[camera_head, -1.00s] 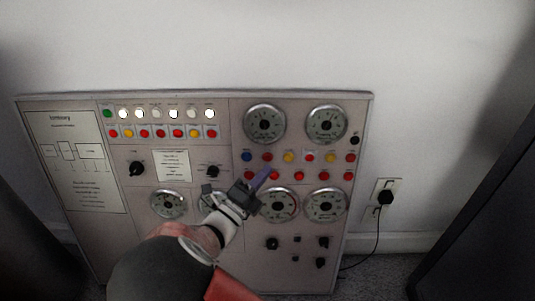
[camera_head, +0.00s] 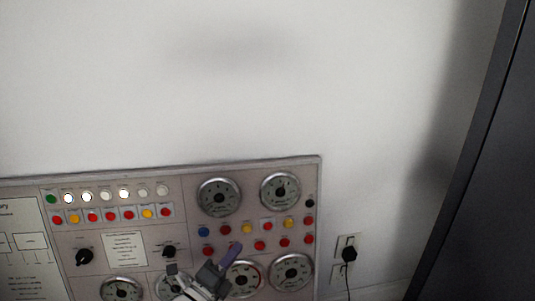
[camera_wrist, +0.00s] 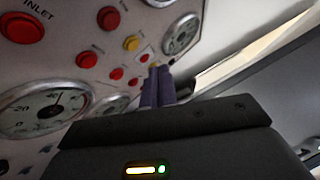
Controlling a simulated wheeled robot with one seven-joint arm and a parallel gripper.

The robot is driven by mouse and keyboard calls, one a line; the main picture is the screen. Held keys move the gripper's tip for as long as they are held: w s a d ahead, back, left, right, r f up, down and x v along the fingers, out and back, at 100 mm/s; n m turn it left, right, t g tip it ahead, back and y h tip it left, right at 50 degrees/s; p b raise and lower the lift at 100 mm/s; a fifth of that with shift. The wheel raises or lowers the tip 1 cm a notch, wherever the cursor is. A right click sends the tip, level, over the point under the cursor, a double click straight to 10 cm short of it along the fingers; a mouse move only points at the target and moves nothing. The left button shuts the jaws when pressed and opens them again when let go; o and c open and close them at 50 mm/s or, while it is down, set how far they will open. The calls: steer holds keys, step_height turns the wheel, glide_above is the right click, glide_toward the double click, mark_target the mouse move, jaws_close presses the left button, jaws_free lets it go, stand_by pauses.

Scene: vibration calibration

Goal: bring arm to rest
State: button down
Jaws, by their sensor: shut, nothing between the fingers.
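My gripper (camera_head: 233,252) is in front of the control panel (camera_head: 75,214), low in the head view. Its purple-blue fingers are together with nothing between them. In the wrist view the fingers (camera_wrist: 158,84) point at the panel's buttons and partly cover a yellow one. I cannot tell whether the fingertips touch the panel. Most of my arm is below the head view.
The panel carries round gauges (camera_head: 219,197), rows of red, yellow and blue buttons (camera_head: 260,245), and black knobs (camera_head: 84,257). A black plug (camera_head: 348,254) sits in the wall outlet at right. A dark upright surface (camera_head: 476,170) stands at far right. The wall above is bare.

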steer(key=s+d+m+g, duration=0.2)
steer(key=d+m+g, duration=0.5)
steer(key=d+m, duration=0.4)
steer(key=s+d+m+g, duration=0.2)
steer(key=d+m+g, duration=0.6)
steer(key=d, duration=0.4)
steer(key=s+d+r+m+t+y, duration=0.1)
steer(key=s+r+m+y, duration=0.3)
steer(key=m, duration=0.9)
steer(key=s+d+r+m+t+y, duration=0.1)
steer(key=s+d+r+m+y, duration=0.2)
steer(key=s+m, duration=0.7)
steer(key=r+m+y, duration=0.1)
steer(key=m+y, duration=0.1)
steer(key=m, duration=0.1)
steer(key=shift+s+d+t+y, duration=0.2)
steer(key=shift+s+t+y, duration=0.1)
steer(key=shift+s, duration=0.1)
